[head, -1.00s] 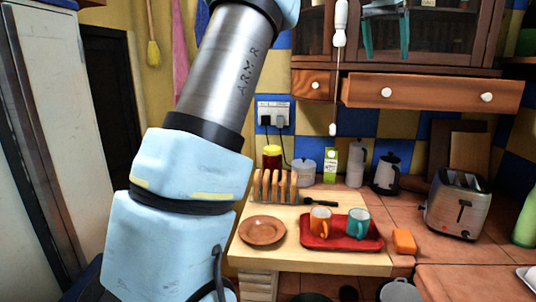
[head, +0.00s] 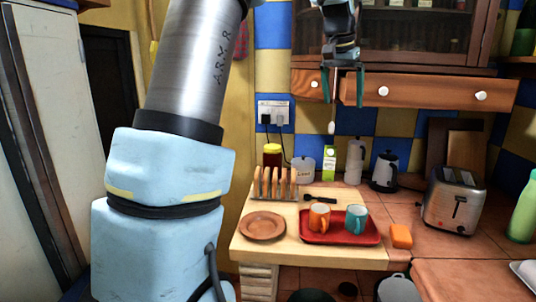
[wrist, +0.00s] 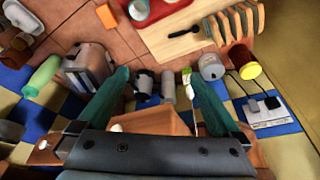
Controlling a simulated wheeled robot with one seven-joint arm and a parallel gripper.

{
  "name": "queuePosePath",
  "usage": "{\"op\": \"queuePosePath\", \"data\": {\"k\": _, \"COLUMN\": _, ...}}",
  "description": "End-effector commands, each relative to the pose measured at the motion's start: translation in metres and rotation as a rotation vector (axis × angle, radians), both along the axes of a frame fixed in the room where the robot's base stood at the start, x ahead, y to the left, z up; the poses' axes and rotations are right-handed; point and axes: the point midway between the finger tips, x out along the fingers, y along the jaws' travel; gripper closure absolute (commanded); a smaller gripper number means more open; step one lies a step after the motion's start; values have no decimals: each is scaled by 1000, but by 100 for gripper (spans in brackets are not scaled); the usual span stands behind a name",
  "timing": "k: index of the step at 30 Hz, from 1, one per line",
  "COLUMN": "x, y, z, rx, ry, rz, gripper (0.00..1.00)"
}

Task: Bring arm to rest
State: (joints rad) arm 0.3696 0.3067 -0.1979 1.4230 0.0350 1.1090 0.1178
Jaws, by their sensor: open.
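My gripper (head: 343,84) hangs in the air at the top of the head view, fingers down, in front of the drawers under the wall cabinet. In the wrist view its two green fingers (wrist: 160,95) are spread apart with nothing held between them. My arm fills the left of the head view. The gripper is well above the counter and apart from the things on it.
An orange mug (head: 319,218) and a teal mug (head: 356,219) stand on a red tray (head: 312,239). Around them are a brown plate (head: 262,226), a toast rack (head: 274,184), an orange block (head: 400,236) and a toaster (head: 452,201). A wooden drawer (head: 428,92) juts out near the gripper.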

Motion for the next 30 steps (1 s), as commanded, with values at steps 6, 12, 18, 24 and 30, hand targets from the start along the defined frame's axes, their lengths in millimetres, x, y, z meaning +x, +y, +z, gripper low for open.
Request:
{"op": "queuePosePath", "data": {"k": 6, "x": -28, "y": 96, "z": -91, "rx": 36, "ry": 52, "rz": 183, "gripper": 0}}
{"op": "queuePosePath", "data": {"k": 12, "x": -90, "y": 183, "z": -168, "rx": 50, "ry": 102, "rz": 362, "gripper": 0}}
{"op": "queuePosePath", "data": {"k": 18, "x": -164, "y": 242, "z": -223, "rx": 53, "ry": 146, "rz": 509, "gripper": 0}}
{"op": "queuePosePath", "data": {"k": 24, "x": -201, "y": 262, "z": -243, "rx": 51, "ry": 162, "rz": 573, "gripper": 0}}
{"op": "queuePosePath", "data": {"k": 30, "x": -204, "y": 264, "z": -245, "rx": 51, "ry": 165, "rz": 578, "gripper": 0}}
